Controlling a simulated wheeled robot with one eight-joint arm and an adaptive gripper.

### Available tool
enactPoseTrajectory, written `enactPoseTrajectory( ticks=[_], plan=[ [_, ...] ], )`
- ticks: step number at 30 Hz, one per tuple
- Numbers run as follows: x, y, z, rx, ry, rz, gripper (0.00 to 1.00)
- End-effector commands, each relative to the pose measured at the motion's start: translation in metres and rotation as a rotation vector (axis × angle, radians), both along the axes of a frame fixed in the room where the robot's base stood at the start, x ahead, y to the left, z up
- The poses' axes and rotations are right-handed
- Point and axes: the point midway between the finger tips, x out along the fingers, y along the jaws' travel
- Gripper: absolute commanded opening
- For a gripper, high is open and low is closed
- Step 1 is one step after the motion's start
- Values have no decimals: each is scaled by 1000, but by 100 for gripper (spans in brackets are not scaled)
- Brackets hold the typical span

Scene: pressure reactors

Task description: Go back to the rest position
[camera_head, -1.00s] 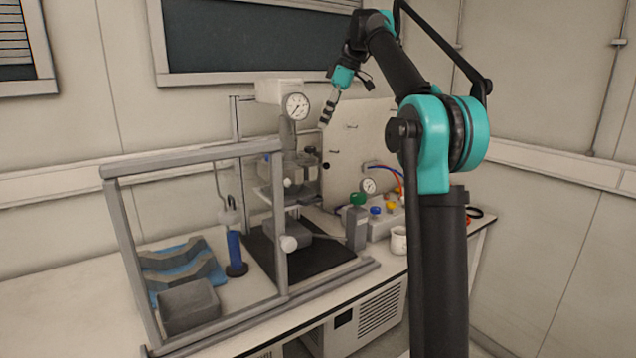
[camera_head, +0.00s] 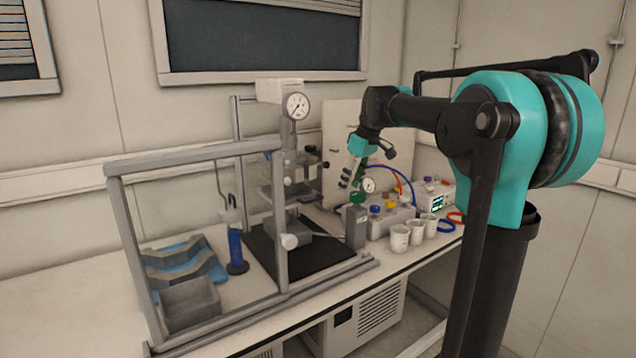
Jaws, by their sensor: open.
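My gripper (camera_head: 345,183) hangs at the end of my teal and black arm, right of the reactor stand and above the right part of the bench.
A grey frame (camera_head: 132,255) stands around the reactor's front left. A grey box (camera_head: 190,304), a blue tray (camera_head: 180,272) and a blue cylinder (camera_head: 236,250) are inside it. White cups (camera_head: 399,238) and capped bottles stand at the bench's right.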

Motion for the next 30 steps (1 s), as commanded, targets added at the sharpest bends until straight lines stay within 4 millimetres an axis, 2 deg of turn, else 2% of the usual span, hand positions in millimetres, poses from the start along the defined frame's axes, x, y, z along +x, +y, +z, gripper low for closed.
enactPoseTrajectory(
  ticks=[1, 5, 9, 15, 18, 21, 25, 30],
  plan=[
    [-18, -10, -26, -5, -1, -62, 46],
    [-65, -31, -90, -12, -4, -237, 46],
    [-128, -54, -161, -13, -15, -425, 46],
    [-221, -79, -246, -2, -37, -656, 46],
    [-255, -86, -274, 4, -49, -737, 46],
    [-278, -91, -292, 9, -56, -788, 46],
    [-290, -93, -300, 12, -61, -817, 46],
    [-290, -93, -301, 14, -61, -819, 46]
  ],
)
